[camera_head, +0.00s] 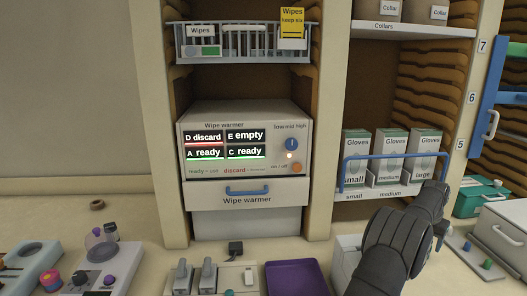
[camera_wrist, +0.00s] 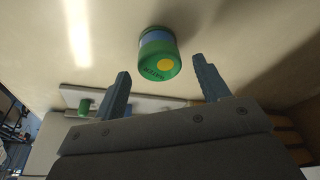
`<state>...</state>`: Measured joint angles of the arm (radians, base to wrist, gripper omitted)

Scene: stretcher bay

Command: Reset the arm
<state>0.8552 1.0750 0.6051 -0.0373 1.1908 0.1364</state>
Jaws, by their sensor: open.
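My gripper (camera_wrist: 161,68) is open in the wrist view, with its two blue-grey fingers spread wide and nothing held between them. A green and blue cylinder (camera_wrist: 158,54) with a yellow spot on its end shows beyond the gap between the fingertips. It looks apart from both fingers, on or near a pale surface. In the head view my dark arm (camera_head: 397,245) reaches in at the lower right, in front of the glove shelf. My fingers are mostly hidden there behind my own wrist.
The wipe warmer (camera_head: 245,145) stands in the middle bay under a wire basket (camera_head: 243,51). Glove boxes (camera_head: 391,155) sit behind a blue rail (camera_head: 397,156). A purple tray (camera_head: 297,279) lies at the front. A green case (camera_head: 480,197) stands at right.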

